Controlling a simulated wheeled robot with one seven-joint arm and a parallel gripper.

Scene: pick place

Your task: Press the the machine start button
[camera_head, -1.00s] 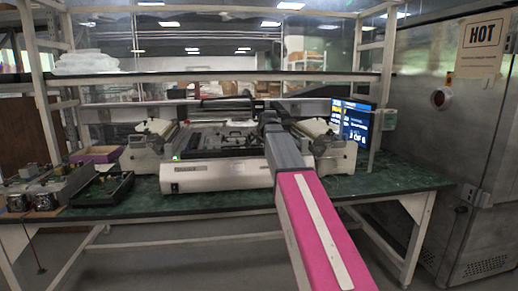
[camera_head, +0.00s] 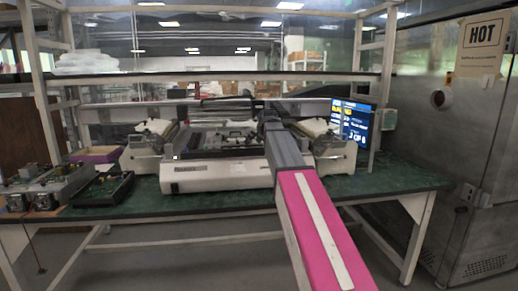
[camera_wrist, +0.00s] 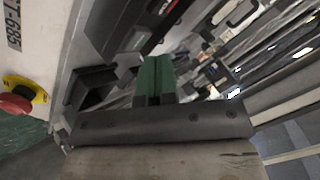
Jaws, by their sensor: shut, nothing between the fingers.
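The machine (camera_head: 215,177), a pale, wide unit with dark upper parts, stands on the green bench. A small pale spot (camera_head: 175,157) shows at the left of its front. In the wrist view a red round button (camera_wrist: 16,104) on a yellow base (camera_wrist: 38,97) sits at the left edge, beside a pale panel (camera_wrist: 45,35). I cannot tell which control is the start button. My gripper (camera_wrist: 154,62) has green fingers together, empty, to the right of the red button and apart from it. In the head view my arm hides the gripper's tips and part of the machine's right side.
A lit monitor (camera_head: 352,122) stands at the right of the bench (camera_head: 400,178). A black tray (camera_head: 103,188) and a metal device (camera_head: 45,187) lie at the left. A large metal cabinet with a HOT sign (camera_head: 483,35) stands at the right. A shelf (camera_head: 220,76) spans above.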

